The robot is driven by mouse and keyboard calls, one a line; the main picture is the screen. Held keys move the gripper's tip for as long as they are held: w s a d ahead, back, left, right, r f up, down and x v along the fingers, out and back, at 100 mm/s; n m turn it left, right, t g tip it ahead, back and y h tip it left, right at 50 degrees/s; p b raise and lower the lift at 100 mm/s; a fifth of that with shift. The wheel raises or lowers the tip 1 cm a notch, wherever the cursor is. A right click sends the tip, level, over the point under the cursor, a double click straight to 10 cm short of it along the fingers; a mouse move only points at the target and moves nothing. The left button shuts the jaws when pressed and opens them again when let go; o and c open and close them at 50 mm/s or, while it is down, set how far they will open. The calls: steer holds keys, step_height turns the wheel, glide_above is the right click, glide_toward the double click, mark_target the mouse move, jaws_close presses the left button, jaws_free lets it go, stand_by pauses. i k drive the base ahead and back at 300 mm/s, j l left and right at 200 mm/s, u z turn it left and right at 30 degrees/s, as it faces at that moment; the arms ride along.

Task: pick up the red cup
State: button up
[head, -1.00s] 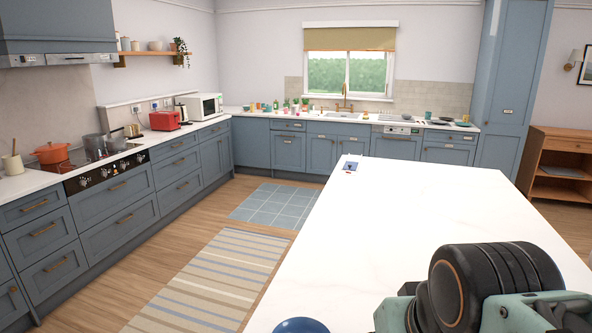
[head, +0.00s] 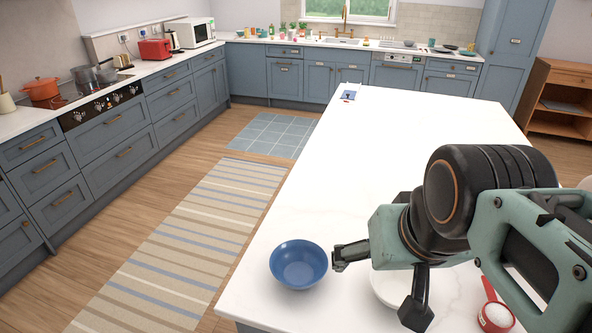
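A red cup (head: 496,318) with a long handle, like a measuring scoop, sits on the white island top at the lower right of the head view. It holds something white. Part of its handle runs up behind my arm. My gripper (head: 377,284) is to the left of the cup, above the island top, with its two fingers spread wide and nothing seen between them gripped. One finger points left, close to the blue bowl; the other points down.
A blue bowl (head: 299,263) stands on the island's near left edge. A white dish (head: 384,288) is partly hidden behind my gripper. A small blue card-like item (head: 348,96) lies at the island's far end. The middle of the island (head: 390,150) is clear.

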mark_target(495, 316)
steer(key=z, duration=1.5)
